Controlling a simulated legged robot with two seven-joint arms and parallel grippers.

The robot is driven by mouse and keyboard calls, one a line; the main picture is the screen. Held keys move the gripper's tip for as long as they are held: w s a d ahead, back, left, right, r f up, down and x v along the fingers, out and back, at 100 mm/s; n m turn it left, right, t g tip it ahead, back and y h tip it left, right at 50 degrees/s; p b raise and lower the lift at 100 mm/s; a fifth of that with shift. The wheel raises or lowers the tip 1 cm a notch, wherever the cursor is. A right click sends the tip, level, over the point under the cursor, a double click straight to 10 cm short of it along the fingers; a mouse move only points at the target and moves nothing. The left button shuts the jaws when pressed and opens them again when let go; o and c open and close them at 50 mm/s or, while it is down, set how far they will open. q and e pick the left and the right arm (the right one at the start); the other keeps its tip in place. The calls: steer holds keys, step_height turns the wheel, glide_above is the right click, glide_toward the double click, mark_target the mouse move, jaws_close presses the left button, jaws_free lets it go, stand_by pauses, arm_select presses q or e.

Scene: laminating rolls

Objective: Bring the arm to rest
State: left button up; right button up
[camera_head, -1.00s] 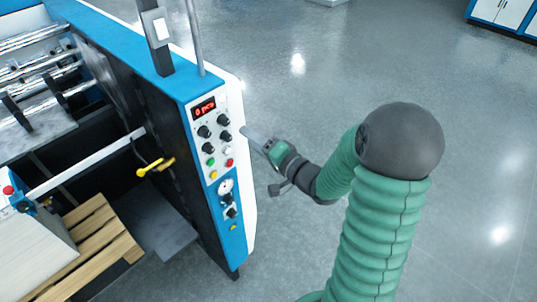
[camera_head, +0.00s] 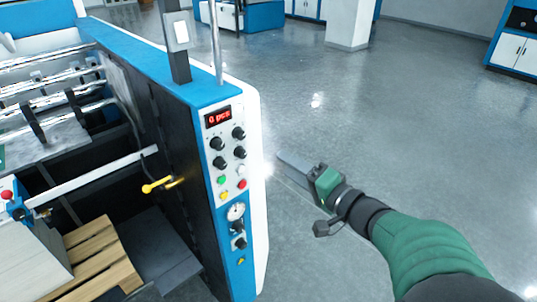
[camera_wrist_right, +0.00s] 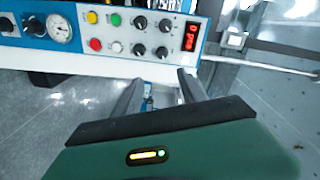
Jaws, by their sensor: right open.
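My right arm comes in from the lower right of the head view, with a green sleeve. My right gripper (camera_head: 283,162) points left toward the machine's control panel (camera_head: 229,165) and is clear of it, over the floor. In the right wrist view the two fingers of the gripper (camera_wrist_right: 158,82) are apart with nothing between them. The panel shows beyond them in that view (camera_wrist_right: 122,48), with its knobs, coloured buttons, gauge and red display. My left gripper is not in view.
The blue and white laminating machine (camera_head: 150,65) fills the left side, with metal rollers (camera_head: 50,85) and a yellow handle (camera_head: 160,185). A wooden pallet (camera_head: 100,262) lies low at the left. Open grey floor (camera_head: 390,130) spreads to the right. Cabinets (camera_head: 515,50) stand far back.

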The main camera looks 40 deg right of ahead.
steer(key=w+a+f+n+g+h+b, duration=0.2)
steer(key=f+n+g, duration=0.15)
steer(key=f, duration=0.65)
steer(key=w+a+f+n+g+h+b, duration=0.1)
steer(key=w+a+f+n+g+b, duration=0.2)
steer(key=f, duration=0.8)
steer(key=s+a+f+n+g+y, duration=0.2)
steer(key=s+a+f+n+g, duration=0.5)
steer(key=s+a+f, duration=0.4)
steer(key=shift+s+a+g, duration=0.65)
steer(key=shift+s+a, duration=0.05)
steer(key=shift+a, duration=0.35)
steer(key=shift+w+d+f, duration=0.1)
steer(key=shift+w+d, duration=0.05)
